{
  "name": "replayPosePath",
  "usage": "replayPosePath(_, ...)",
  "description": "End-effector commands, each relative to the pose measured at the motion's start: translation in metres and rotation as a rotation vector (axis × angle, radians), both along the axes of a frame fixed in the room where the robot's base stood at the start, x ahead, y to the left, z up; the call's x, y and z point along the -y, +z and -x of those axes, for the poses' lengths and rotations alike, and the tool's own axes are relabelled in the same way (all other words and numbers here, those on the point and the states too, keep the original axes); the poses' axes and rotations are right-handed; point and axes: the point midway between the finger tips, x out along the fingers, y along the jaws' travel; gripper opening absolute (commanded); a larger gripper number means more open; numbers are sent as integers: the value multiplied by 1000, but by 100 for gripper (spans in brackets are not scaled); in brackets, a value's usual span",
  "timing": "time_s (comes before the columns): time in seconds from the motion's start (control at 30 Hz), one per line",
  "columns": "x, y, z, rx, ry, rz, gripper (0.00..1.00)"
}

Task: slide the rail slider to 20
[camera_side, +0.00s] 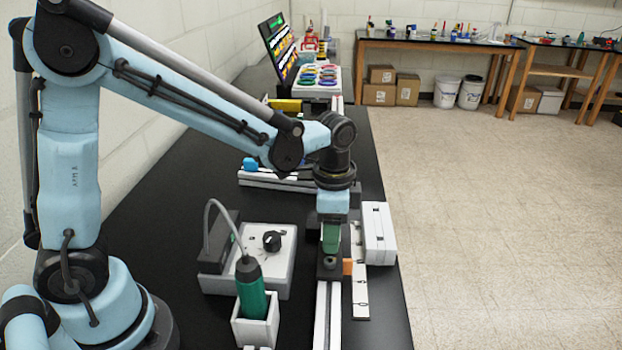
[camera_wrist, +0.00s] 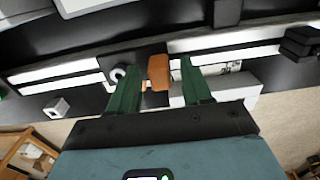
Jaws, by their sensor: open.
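The rail slider is a dark block (camera_side: 328,268) on a pale extrusion rail (camera_side: 327,318) that runs toward the front of the bench. An orange pointer (camera_side: 348,267) sticks out from its right side, over a white scale strip (camera_side: 360,292) whose marks are too small to read. My gripper (camera_side: 330,246) points down right at the slider, its green fingers hiding part of it. In the wrist view my gripper (camera_wrist: 160,70) is open, with the orange pointer (camera_wrist: 159,73) showing between the two fingers, apart from both. I cannot tell whether the fingers touch the block.
A white box (camera_side: 378,233) stands right of the scale. Left of the rail are a grey box with a black knob (camera_side: 271,241) and a green-handled tool (camera_side: 250,285) in a white holder, with a cable. Another rail (camera_side: 285,182) lies behind. Bare black bench lies at left.

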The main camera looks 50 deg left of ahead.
Motion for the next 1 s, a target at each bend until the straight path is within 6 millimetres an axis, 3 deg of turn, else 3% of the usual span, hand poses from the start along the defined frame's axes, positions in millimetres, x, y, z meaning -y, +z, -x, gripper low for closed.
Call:
replayPosePath(0.4, 0, -6, 0, 0, 0, 0, 47)
replayPosePath(0.7, 0, -5, 0, 0, 0, 0, 1)
replayPosePath(1.0, -3, -5, -3, 0, 2, 0, 0)
